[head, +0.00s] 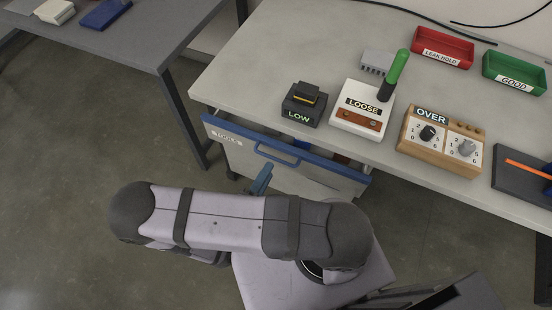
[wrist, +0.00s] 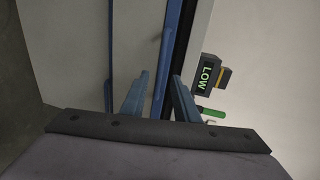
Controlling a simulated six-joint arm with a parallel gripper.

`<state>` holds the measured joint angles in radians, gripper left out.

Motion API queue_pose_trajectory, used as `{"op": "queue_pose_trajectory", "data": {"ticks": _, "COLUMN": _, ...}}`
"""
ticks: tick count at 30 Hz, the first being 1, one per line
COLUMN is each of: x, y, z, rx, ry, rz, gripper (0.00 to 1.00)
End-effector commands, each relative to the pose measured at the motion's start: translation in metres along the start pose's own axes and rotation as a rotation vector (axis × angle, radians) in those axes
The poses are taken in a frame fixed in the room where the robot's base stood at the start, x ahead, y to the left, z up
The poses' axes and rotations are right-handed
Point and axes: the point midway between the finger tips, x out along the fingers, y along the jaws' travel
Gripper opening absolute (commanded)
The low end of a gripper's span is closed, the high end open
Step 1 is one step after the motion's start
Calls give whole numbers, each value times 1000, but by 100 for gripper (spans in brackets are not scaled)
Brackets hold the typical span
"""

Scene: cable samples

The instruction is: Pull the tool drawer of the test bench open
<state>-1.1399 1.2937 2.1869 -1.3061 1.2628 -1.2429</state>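The tool drawer (head: 235,155) hangs under the front edge of the test bench. It has a grey front, a blue top rim and a "TOOLS" label. Its blue handle (head: 278,154) is at the middle of the front. A dark gap shows between rim and bench; I cannot tell how far the drawer stands out. My gripper (head: 264,177) is just in front of the handle, partly hidden by my arm. In the wrist view my gripper (wrist: 158,92) has its blue fingers apart, one each side of a blue bar. I cannot tell whether either finger touches it.
On the bench (head: 255,60) stand a black "LOW" box (head: 303,105), a "LOOSE" box (head: 360,115) with a green-handled lever, an "OVER" dial box (head: 440,140), and red (head: 442,48) and green (head: 514,72) trays. A grey table (head: 130,45) is at left. The floor in front is clear.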

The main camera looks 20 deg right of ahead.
Motion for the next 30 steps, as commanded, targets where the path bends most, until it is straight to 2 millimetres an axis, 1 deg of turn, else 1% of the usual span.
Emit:
{"op": "queue_pose_trajectory", "data": {"ticks": 5, "x": 9, "y": 0, "z": -1, "rx": 2, "ry": 6, "rz": 0, "gripper": 28}}
{"op": "queue_pose_trajectory", "data": {"ticks": 15, "x": 45, "y": 1, "z": -2, "rx": 4, "ry": 10, "rz": 1, "gripper": 28}}
{"op": "queue_pose_trajectory", "data": {"ticks": 21, "x": 63, "y": 1, "z": -2, "rx": 5, "ry": 8, "rz": 2, "gripper": 28}}
{"op": "queue_pose_trajectory", "data": {"ticks": 25, "x": 70, "y": 0, "z": -1, "rx": 5, "ry": 6, "rz": 1, "gripper": 28}}
{"op": "queue_pose_trajectory", "data": {"ticks": 30, "x": 73, "y": 0, "z": -1, "rx": 5, "ry": 5, "rz": 1, "gripper": 28}}
